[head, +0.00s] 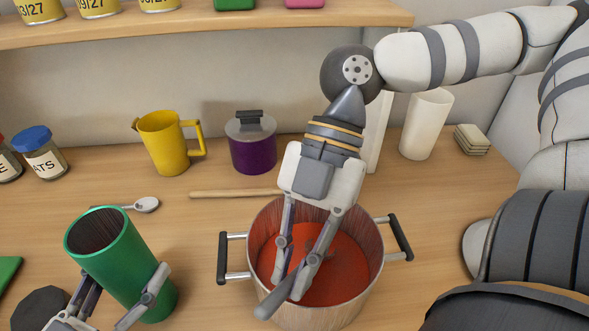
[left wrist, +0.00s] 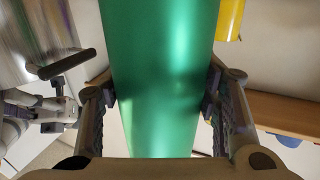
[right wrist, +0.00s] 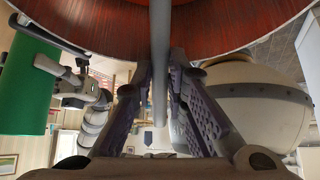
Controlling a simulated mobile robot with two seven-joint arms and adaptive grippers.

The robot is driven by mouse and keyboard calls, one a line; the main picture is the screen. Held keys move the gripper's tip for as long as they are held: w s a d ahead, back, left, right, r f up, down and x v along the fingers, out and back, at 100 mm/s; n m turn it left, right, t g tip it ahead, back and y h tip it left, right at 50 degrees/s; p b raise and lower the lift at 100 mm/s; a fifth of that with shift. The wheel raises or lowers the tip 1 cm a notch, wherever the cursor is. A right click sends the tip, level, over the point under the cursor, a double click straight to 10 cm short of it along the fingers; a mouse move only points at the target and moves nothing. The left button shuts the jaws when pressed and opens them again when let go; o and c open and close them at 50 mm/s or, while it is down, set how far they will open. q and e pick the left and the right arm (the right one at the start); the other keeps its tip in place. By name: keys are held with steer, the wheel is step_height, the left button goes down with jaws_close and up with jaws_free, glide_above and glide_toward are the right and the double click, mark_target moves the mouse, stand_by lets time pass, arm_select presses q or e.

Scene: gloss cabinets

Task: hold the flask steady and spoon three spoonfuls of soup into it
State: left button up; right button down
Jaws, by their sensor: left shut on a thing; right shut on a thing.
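The green flask (head: 113,255) stands open-topped at the lower left of the head view, and its wall fills the middle of the left wrist view (left wrist: 165,75). My left gripper (head: 122,305) is shut on it, with one finger on either side. The pot (head: 330,318) of red soup (head: 340,262) stands to the right of the flask. My right gripper (head: 288,280) reaches down over the pot and is shut on the grey handle of a ladle or spoon (head: 283,292). The handle also shows between the fingers in the right wrist view (right wrist: 160,60). Its bowl is not visible.
Behind are a small spoon (head: 146,204), a wooden rod (head: 232,193), a yellow jug (head: 163,143), a purple lidded pot (head: 252,148) and a white cylinder (head: 426,124). The pot's side handles (head: 232,258) stick out towards the flask and to the right. A shelf (head: 200,28) runs above.

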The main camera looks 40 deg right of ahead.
mark_target(259, 317)
step_height(259, 317, up, 10)
steer(key=shift+s+a+f+t+h, duration=0.35)
steer(key=shift+s+a+f+h, duration=0.1)
steer(key=shift+a+h, duration=0.55)
steer(key=shift+s+a+f+t+h, duration=0.45)
steer(key=shift+a+h, duration=0.4)
steer(key=shift+a, duration=0.25)
steer(key=shift+s+a+f+t+h, duration=0.3)
steer(key=shift+s+a+f+h, duration=0.15)
steer(key=shift+a+h, duration=0.55)
steer(key=shift+r, duration=0.1)
